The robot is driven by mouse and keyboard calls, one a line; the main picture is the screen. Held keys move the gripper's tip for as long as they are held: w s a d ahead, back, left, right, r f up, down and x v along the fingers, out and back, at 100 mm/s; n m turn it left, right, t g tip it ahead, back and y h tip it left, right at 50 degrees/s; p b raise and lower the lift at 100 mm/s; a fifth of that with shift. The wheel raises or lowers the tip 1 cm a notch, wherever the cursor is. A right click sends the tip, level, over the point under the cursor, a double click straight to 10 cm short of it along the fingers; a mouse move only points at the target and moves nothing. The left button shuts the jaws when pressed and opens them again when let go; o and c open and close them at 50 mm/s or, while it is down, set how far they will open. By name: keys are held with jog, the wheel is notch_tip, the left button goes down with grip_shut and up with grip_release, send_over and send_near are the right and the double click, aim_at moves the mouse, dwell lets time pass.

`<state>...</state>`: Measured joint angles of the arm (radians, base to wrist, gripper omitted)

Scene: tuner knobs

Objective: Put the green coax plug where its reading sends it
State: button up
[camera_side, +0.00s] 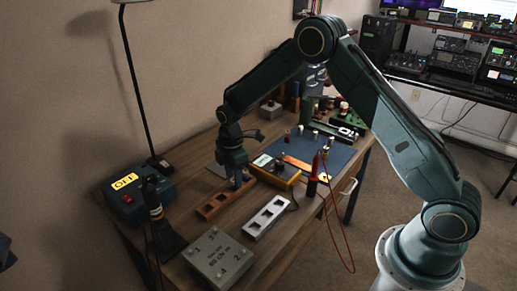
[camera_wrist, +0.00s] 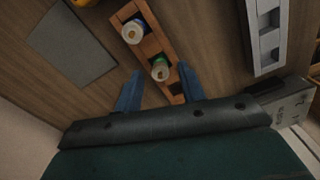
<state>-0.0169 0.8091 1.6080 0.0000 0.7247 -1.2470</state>
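The green coax plug (camera_wrist: 160,71), with a pale round top and a green band, stands in a slot of a brown wooden rack (camera_wrist: 171,87) in the wrist view. A second plug with a blue band (camera_wrist: 134,31) stands in the same rack, farther from me. My gripper (camera_wrist: 160,68) is open, its blue fingers on either side of the green plug with gaps. In the side view my gripper (camera_side: 239,184) points down at the far end of the rack (camera_side: 211,208), hiding the plugs. The multimeter's (camera_side: 274,170) reading is too small to make out.
A silver slotted rack (camera_side: 265,217) lies right of the wooden one, with a grey labelled box (camera_side: 219,258) nearer. A blue box (camera_side: 136,196) and a lamp stand left. A red probe (camera_side: 312,181) stands beside the meter. A grey pad (camera_wrist: 72,43) lies left of the rack.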

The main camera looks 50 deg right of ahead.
notch_tip(320, 180, up, 10)
jog(key=shift+r, duration=0.25)
dwell(0.7)
jog(key=s+r+m+t, duration=0.3)
jog(key=s+r+m, duration=0.4)
jog(key=s+r, duration=0.85)
jog(key=s+m+t, duration=0.2)
jog(key=s+m, duration=0.5)
jog(key=s, duration=1.1)
jog(key=shift+d+r+t, duration=0.3)
jog(key=shift+d+r, duration=0.1)
jog(key=shift+d, duration=0.05)
